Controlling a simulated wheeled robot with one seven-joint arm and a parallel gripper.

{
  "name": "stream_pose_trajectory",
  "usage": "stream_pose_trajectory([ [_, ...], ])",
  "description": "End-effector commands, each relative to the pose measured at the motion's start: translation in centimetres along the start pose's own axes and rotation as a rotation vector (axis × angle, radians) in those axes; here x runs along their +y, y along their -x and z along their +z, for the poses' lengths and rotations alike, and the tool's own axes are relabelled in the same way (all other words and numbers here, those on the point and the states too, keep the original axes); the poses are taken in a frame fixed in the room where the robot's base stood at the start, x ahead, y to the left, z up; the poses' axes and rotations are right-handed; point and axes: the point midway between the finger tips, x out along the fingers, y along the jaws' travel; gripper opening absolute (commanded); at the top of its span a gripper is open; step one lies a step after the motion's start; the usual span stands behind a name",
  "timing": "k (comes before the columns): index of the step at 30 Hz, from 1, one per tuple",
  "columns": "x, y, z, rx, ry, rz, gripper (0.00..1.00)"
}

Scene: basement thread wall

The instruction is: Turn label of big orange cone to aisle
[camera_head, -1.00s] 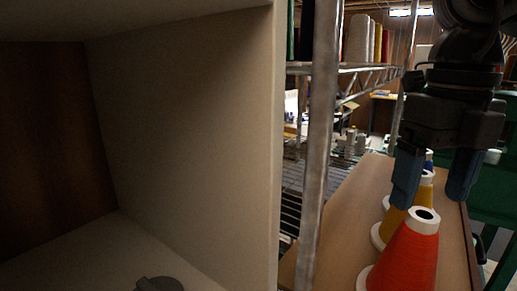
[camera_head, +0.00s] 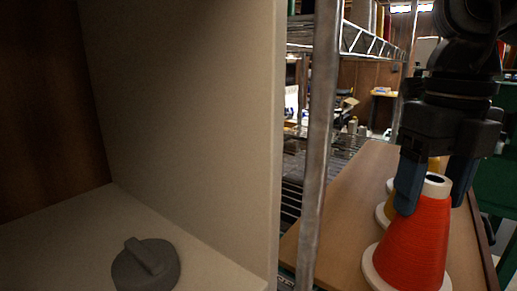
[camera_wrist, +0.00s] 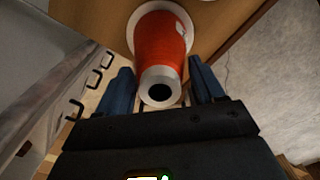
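The big orange cone (camera_head: 415,245) stands upright on a wooden board at right, with a white base ring and a white top with a dark hole. In the wrist view the cone (camera_wrist: 160,48) lies between my fingers, its top towards my palm. A small pale mark (camera_wrist: 181,27) shows near its base on the right; I cannot tell whether it is the label. My gripper (camera_head: 436,195) points down, open, with one finger on each side of the cone's upper part. In the wrist view my gripper (camera_wrist: 163,88) shows narrow gaps beside the cone's top.
A metal post (camera_head: 318,140) and a pale cabinet wall (camera_head: 190,120) stand to the left. A grey round lidded object (camera_head: 146,268) lies inside the cabinet. Bare board (camera_head: 345,215) lies left of the cones.

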Motion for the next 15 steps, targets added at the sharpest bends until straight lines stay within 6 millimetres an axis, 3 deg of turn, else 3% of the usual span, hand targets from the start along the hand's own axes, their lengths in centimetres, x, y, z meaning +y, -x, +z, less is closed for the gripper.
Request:
stream_pose_trajectory([
  [2, 0.00, 0.00, 0.00, 0.000, 0.000, 0.000, 0.60],
  [12, 0.01, 0.05, 0.01, -0.001, 0.000, 0.000, 0.27],
  [15, 0.00, 0.06, 0.01, -0.001, 0.000, 0.000, 0.25],
])
